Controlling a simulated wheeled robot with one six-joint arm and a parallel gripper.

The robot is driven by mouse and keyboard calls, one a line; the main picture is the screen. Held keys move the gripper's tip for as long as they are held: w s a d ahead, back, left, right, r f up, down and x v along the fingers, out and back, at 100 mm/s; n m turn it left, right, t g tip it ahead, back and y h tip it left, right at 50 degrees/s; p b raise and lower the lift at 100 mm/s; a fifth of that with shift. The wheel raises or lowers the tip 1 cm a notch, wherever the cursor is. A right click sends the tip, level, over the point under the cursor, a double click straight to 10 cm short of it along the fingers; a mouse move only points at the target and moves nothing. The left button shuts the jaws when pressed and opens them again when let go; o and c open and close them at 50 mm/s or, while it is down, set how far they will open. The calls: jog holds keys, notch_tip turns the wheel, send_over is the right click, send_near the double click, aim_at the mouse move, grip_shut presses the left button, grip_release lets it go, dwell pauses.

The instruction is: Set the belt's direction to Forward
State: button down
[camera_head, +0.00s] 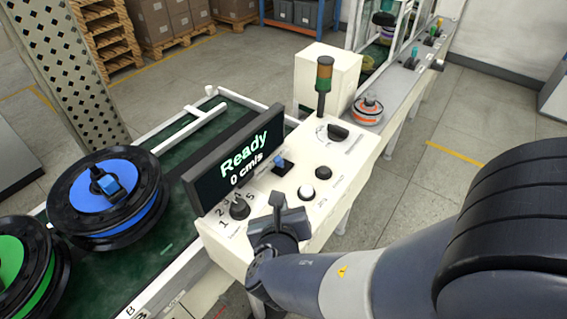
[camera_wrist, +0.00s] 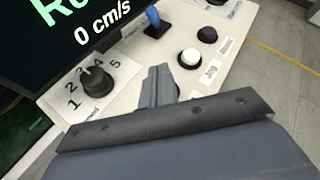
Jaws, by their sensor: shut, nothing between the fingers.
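The white control panel (camera_head: 258,203) has a screen (camera_head: 236,162) reading "Ready" and "0 cm/s". Its controls include a blue-handled lever (camera_head: 280,164), a black rotary knob (camera_head: 239,208) with numbers around it, and a black selector (camera_head: 338,131) at the far end. The lever (camera_wrist: 154,21) and numbered knob (camera_wrist: 95,80) also show in the wrist view. My gripper (camera_head: 277,202) is shut and empty above the near part of the panel, right of the numbered knob and apart from the lever.
A white button (camera_head: 323,172) and a black button (camera_head: 306,193) sit right of the lever. A signal tower (camera_head: 323,80) stands behind. The green belt (camera_head: 170,255) carries blue (camera_head: 104,198) and green (camera_head: 12,255) hub wheels on the left.

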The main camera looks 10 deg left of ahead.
jog(key=shift+w+f, duration=0.1)
send_near(281, 166)
jog(key=f, duration=0.2)
jog(key=w+f, duration=0.1)
jog(key=shift+d+f, duration=0.35)
jog(key=shift+d, duration=0.05)
jog(key=shift+w+a+r+p, duration=0.2)
jog(key=shift+w+a, duration=0.1)
jog(key=shift+w, duration=0.4)
jog(key=shift+w+a+r+p, duration=0.2)
jog(key=shift+w+a, duration=0.1)
jog(key=shift+w, duration=0.4)
jog(key=shift+w+a+r+p, duration=0.1)
jog(key=shift+w+a+p, duration=0.15)
jog(key=shift+w, duration=0.4)
jog(key=shift+w+r+g+p, duration=0.15)
jog(key=shift+r+g+p, duration=0.05)
jog(key=shift+g+p, duration=0.1)
